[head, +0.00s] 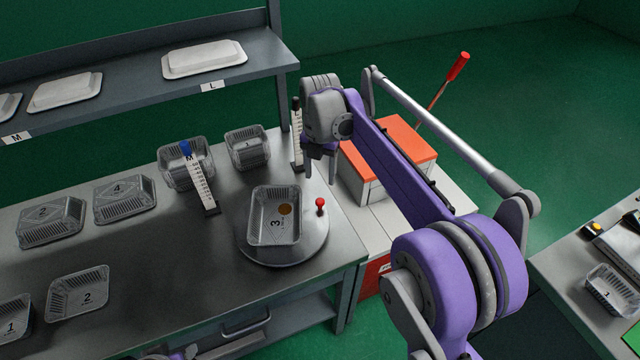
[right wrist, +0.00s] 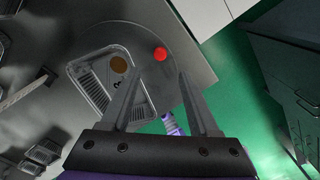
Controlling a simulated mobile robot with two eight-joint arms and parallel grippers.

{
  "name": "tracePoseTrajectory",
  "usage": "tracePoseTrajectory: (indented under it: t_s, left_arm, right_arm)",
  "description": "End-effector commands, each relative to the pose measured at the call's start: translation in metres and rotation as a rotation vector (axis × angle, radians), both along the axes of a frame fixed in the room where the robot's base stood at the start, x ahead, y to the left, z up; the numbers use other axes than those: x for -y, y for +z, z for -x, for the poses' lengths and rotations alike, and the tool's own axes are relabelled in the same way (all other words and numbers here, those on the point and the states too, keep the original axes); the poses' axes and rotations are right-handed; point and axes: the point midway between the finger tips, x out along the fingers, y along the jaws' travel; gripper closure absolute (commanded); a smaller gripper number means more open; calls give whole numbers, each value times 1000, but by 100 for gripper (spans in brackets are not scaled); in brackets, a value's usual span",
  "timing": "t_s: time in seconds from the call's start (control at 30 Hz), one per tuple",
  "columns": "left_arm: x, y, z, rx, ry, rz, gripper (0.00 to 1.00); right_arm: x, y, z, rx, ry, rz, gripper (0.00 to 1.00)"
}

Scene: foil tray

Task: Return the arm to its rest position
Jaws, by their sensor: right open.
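My right arm, purple and grey, reaches in from the lower right in the head view. Its gripper (head: 320,168) points down above the table's right end, just right of and above the round turntable. In the right wrist view the two fingers (right wrist: 158,85) are apart with nothing between them. A foil tray marked 3 (head: 273,222) sits on the turntable (head: 295,252), with a small brown disc inside; the tray also shows in the right wrist view (right wrist: 92,88). A red-knobbed pin (head: 320,203) stands at the turntable's right edge. My left gripper does not clearly show.
Several numbered foil trays (head: 78,290) stand on the dark table (head: 170,300). An upright scale with a blue top (head: 203,185) and a second scale (head: 297,140) stand near the back. A shelf (head: 130,95) holds white lids. An orange-topped box (head: 400,150) and red-handled lever (head: 457,67) are behind my arm.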

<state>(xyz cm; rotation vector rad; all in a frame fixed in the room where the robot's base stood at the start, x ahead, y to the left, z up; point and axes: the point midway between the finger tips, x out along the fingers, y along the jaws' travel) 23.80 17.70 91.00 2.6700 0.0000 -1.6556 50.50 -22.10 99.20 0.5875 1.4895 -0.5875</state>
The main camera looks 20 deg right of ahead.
Motion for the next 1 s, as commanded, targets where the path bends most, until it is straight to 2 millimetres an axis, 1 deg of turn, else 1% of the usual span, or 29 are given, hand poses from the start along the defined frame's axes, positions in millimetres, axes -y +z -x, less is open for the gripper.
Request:
tracePoseTrajectory:
  t_s: [0.03, 0.2, 0.7, 0.77, 0.87, 0.97, 1.0]
  left_arm:
    - [0, 1, 0, 0, 0, 0, 50]
    - [0, 1, 0, 0, 0, 0, 50]
    - [0, 1, 0, 1, 0, 0, 50]
    - [0, 2, 0, 1, 0, 0, 50]
    - [0, 3, -1, 2, 0, 0, 50]
    - [0, 5, -1, 3, 0, 0, 50]
    - [0, 6, -2, 3, 0, 0, 50]
  right_arm:
    - [0, 6, 0, 0, 0, 0, 38]
    - [0, 13, 0, 0, 0, 0, 38]
    - [-1, 14, 3, 4, -19, 0, 38]
    - [-2, 16, 8, 13, -67, 0, 38]
    - [-7, 20, 26, 47, -229, -2, 38]
    - [-13, 23, 53, 95, -478, -17, 38]
    - [-16, 23, 65, 117, -590, -28, 38]
